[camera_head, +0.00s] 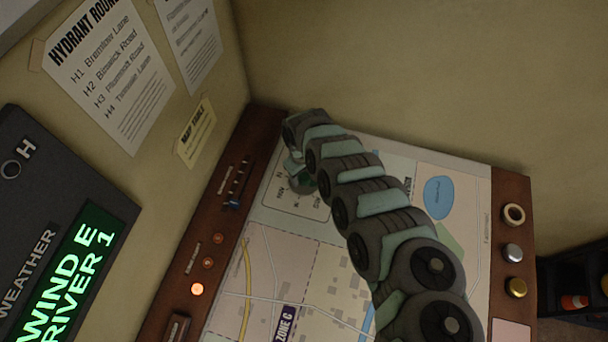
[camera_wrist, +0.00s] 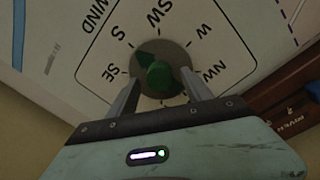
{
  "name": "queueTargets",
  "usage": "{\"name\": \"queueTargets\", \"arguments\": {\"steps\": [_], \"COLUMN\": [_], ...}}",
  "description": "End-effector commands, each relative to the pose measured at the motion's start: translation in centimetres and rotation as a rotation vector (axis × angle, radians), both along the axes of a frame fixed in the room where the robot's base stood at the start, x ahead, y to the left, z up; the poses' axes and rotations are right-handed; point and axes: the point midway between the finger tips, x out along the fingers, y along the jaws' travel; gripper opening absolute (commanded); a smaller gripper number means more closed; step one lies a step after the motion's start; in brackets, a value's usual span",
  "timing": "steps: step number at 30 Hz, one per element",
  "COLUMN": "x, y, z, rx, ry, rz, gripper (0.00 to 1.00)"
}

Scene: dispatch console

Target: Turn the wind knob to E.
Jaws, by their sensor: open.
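The wind knob (camera_wrist: 160,76) is a green pointer knob on a round grey-brown base, set in a white dial panel marked with compass letters. In the wrist view its green arrow tip points up-left, towards the S mark. SE, SW, W and NW also show; the E mark is hidden below my gripper. My gripper (camera_wrist: 160,88) is open, with one finger on each side of the knob. I cannot tell whether either finger touches it. In the head view my arm partly covers the dial panel (camera_head: 284,200), at the map's upper left.
A weather display (camera_head: 65,275) at the left reads "WIND E" and "RIVER 1". A slider (camera_head: 233,204) and a lit orange button (camera_head: 197,289) lie along the wooden left frame. Several round knobs line the right frame. Walls stand close behind and left.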

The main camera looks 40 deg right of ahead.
Motion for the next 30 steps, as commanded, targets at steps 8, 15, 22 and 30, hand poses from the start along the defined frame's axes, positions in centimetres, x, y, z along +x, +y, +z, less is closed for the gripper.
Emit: {"name": "queueTargets", "arguments": {"steps": [8, 15, 22, 30], "x": [-0.20, -0.18, -0.17, -0.17], "y": [0.02, 0.01, 0.01, -0.01], "z": [-0.74, -0.70, -0.68, -0.67], "rx": [0.000, 0.000, 0.000, 0.000], "ry": [0.004, 0.004, 0.004, 0.003], "rz": [0.001, 0.000, 0.000, 0.000], "gripper": [0.58, 0.51, 0.32, 0.10]}}
